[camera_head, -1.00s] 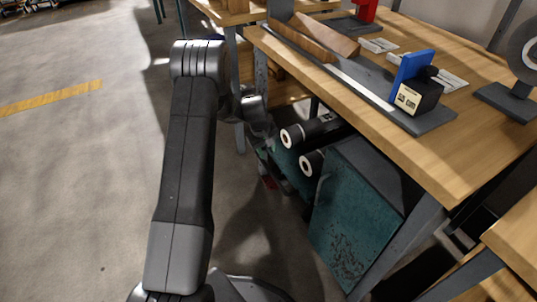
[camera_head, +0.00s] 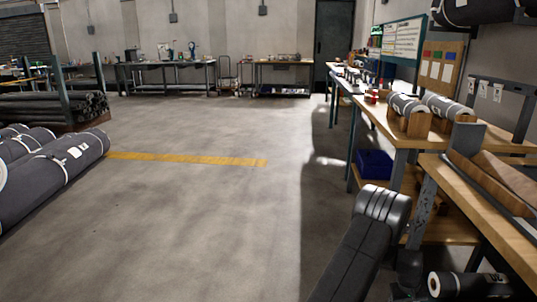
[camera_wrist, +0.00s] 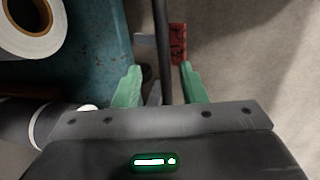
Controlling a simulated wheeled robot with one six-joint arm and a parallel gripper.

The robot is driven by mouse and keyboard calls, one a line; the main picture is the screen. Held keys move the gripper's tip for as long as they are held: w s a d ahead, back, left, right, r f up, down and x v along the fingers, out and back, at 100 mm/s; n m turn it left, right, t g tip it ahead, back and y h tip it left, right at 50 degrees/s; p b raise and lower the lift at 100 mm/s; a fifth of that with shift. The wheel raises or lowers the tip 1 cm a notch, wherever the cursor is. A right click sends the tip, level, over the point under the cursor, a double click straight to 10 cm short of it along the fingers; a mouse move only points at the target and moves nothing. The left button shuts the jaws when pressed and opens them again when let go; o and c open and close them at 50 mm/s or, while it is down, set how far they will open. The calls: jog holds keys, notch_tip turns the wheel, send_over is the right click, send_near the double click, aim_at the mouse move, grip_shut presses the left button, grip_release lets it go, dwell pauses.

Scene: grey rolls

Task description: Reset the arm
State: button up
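My gripper (camera_wrist: 159,66) shows in the wrist view with its two green fingers apart. A thin dark bar shows between the fingers, and I cannot tell how far beyond them it lies. My arm (camera_head: 365,240) shows at the lower right of the head view, bent beside the workbench. My gripper's fingers do not show in the head view. In the wrist view a worn teal surface (camera_wrist: 95,50) lies to the left of the fingers, and a small red piece (camera_wrist: 178,45) lies beyond them.
A wooden workbench (camera_head: 478,205) stands close to my arm's right. A grey roll (camera_head: 470,284) with a white core lies low beside the arm. Large wrapped rolls (camera_head: 50,175) lie at the left. The concrete floor in the middle is clear.

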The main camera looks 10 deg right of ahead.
jog(key=f, duration=0.2)
jog(key=d+f+b, duration=0.1)
jog(key=f, duration=0.1)
jog(key=shift+s+f, duration=0.1)
jog(key=shift+f, duration=0.2)
jog(key=shift+a, duration=0.1)
jog(key=shift+a+r, duration=0.1)
